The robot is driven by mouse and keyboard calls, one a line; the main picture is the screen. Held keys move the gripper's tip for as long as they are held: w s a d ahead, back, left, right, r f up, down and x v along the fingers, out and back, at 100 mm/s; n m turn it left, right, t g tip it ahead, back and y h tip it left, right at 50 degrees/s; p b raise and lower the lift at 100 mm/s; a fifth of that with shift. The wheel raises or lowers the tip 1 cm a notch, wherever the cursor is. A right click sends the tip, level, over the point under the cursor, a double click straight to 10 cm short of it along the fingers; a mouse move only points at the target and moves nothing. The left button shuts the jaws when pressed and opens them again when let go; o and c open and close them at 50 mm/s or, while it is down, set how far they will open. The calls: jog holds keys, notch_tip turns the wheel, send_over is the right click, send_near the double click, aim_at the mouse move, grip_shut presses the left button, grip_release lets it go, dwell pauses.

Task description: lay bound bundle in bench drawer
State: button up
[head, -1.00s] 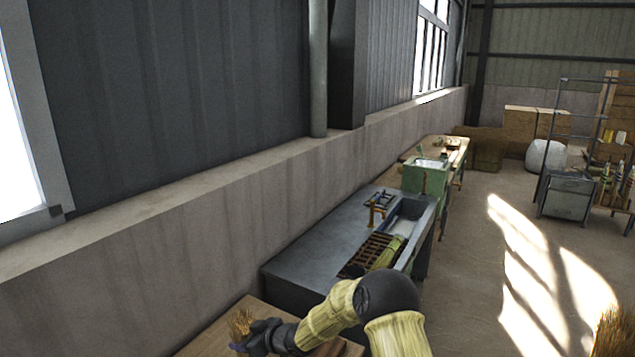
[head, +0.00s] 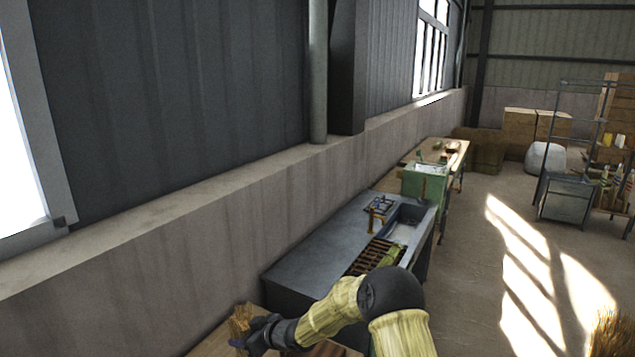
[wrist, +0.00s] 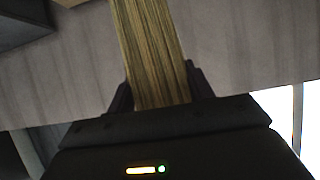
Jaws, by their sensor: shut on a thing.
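My gripper (head: 250,337) is at the lower left of the head view, above the wooden bench (head: 213,345) at the bottom edge. In the wrist view the bundle (wrist: 150,50) runs up out of the picture from between the two dark fingers (wrist: 157,90). The binding on the bundle cannot be made out clearly. No drawer can be made out in either view; the lower bench is cut off by the picture edge.
A dark sink bench (head: 310,258) with a slatted rack (head: 372,256) and a brass tap (head: 376,220) stands along the wall beyond my arm. A green machine (head: 425,182) is farther back. More straw (head: 607,335) shows at the lower right. The floor (head: 470,290) to the right is open.

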jog(key=shift+r, duration=0.2)
jog(key=s+d+f+m+t+h+b, duration=0.1)
jog(key=d+f+m+t+h+b, duration=0.3)
jog(key=d, duration=0.7)
jog(key=d+f+m+b, duration=0.1)
jog(key=d+f+m, duration=0.1)
jog(key=d+f, duration=0.6)
jog(key=s+d+f+m+t+h, duration=0.1)
jog(key=s+d+f+m+h, duration=0.1)
jog(key=d, duration=0.9)
jog(key=s+d+f+m+t+h, duration=0.1)
jog(key=s+d+f+m+h, duration=0.1)
jog(key=s+d+m+h, duration=0.2)
jog(key=s+d, duration=0.3)
jog(key=d, duration=0.4)
jog(key=shift+s+d+f+h, duration=0.2)
jog(key=shift+h, duration=0.1)
jog(key=shift+w, duration=0.1)
